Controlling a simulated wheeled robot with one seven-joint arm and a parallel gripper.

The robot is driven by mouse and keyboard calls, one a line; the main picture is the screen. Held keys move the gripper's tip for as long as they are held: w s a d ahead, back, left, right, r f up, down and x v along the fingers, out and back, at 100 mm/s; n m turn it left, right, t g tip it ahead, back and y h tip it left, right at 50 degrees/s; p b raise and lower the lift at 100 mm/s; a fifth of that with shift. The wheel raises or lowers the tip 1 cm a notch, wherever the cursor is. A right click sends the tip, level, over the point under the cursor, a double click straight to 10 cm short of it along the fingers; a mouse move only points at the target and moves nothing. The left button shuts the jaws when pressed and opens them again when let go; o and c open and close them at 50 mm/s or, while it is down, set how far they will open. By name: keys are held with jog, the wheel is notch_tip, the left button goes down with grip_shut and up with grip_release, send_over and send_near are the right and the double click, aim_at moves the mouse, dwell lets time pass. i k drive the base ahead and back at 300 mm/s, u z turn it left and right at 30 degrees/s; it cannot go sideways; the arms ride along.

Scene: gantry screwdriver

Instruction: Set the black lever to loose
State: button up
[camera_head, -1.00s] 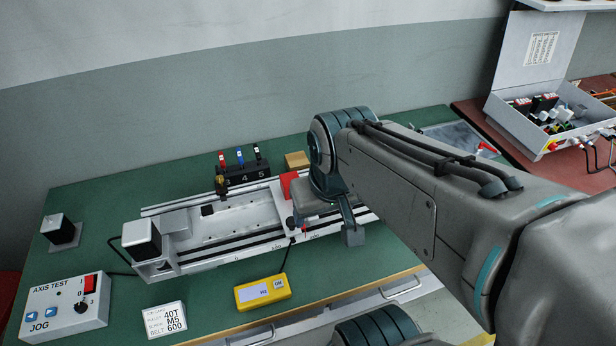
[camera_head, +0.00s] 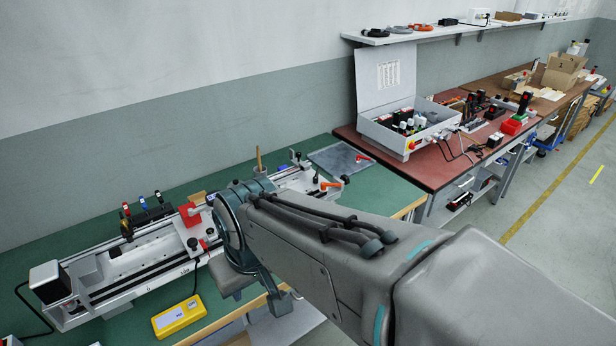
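A long grey linear gantry (camera_head: 150,262) lies along the green bench, with a red block (camera_head: 190,214) on its carriage. A small black knob or lever (camera_head: 192,243) stands at the carriage's front edge; its setting is too small to read. At the gantry's far right end are a black-tipped part (camera_head: 345,179) and an orange lever (camera_head: 330,185). I cannot tell which black part is the task's lever. My gripper (camera_head: 252,290) hangs over the bench's front edge, right of the carriage and apart from the black knob. My arm hides part of the rail, and the finger opening is unclear.
A yellow meter (camera_head: 178,317) lies in front of the gantry. Screwdrivers stand in a black holder (camera_head: 148,216) behind it. A grey mat (camera_head: 340,158) lies at the bench's right end. A red-brown bench (camera_head: 400,172) with an open control box (camera_head: 392,128) adjoins it.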

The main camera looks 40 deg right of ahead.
aim_at(314, 179)
jog(key=u, duration=0.05)
jog(key=k, duration=0.45)
jog(key=z, duration=0.9)
jog(key=i, duration=1.1)
jog(key=u, duration=1.8)
jog(key=k, duration=1.05)
jog(key=z, duration=1)
